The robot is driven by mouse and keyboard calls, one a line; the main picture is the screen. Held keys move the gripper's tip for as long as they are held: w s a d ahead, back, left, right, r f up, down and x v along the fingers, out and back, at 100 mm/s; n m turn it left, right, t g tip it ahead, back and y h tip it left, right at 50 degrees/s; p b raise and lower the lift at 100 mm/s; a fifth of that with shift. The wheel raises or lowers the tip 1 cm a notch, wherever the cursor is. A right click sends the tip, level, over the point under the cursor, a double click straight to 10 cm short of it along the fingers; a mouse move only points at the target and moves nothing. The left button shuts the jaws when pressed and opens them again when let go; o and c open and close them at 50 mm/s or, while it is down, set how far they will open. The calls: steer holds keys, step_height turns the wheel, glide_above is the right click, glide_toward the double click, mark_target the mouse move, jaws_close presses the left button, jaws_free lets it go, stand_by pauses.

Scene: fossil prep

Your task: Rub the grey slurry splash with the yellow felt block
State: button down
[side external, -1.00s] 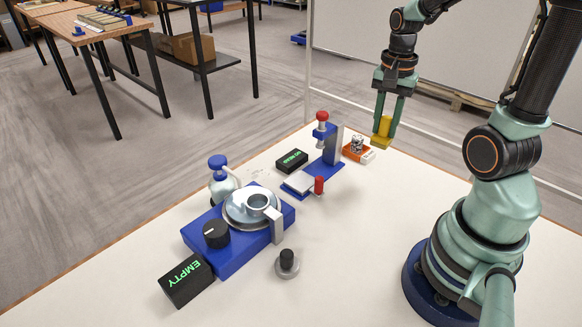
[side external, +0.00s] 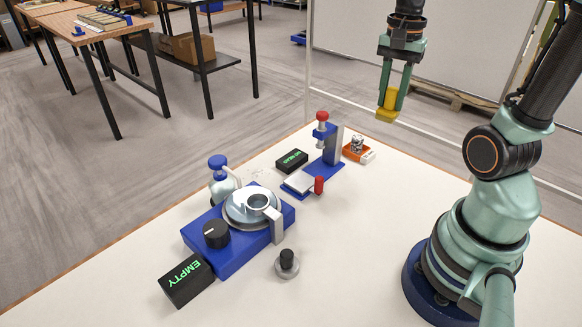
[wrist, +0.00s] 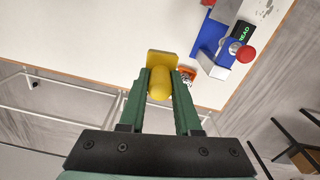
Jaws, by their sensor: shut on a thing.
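My gripper (side external: 389,101) is shut on the yellow felt block (side external: 387,115), held up in the air beyond the back right of the white bench. In the wrist view the block (wrist: 163,57) sits between the two green fingers, its flat pad facing away from the palm. A faint pale grey patch of specks (side external: 257,172), which looks like the slurry splash, lies on the bench between the white bottle and the black box. The block is well apart from it. Grey marks (wrist: 266,9) also show at the top of the wrist view.
A blue machine with a round metal plate (side external: 238,238), white bottle (side external: 222,185), black box (side external: 292,161) and EMPTY box (side external: 187,281) stand nearby.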

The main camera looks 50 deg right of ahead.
mark_target(392, 88)
steer(key=r, duration=0.5)
steer(key=shift+w+r, duration=0.2)
steer(key=w+a+r+n, duration=0.2)
steer(key=w+a+n, duration=0.15)
steer(key=w, duration=0.65)
steer(key=w+a+f+n, duration=0.3)
steer(key=w+a+n, duration=0.3)
steer(key=w+a, duration=1)
steer(key=shift+m, duration=0.25)
steer(key=shift+s+a+f, duration=0.15)
steer(key=shift+s+f, duration=0.15)
steer(key=shift+f, duration=3.75)
steer(key=shift+s+a+f, duration=0.15)
steer(key=shift+s+f, duration=0.1)
steer(key=shift+f, duration=3.75)
steer(key=shift+s+a+f, duration=0.15)
steer(key=shift+s+f, duration=0.15)
steer(key=shift+f, duration=3.75)
steer(key=shift+d+f, duration=0.2)
steer(key=shift+d, duration=3.55)
steer(key=shift+a, duration=3.75)
step_height(392, 88, up, 8)
steer(key=shift+r, duration=0.1)
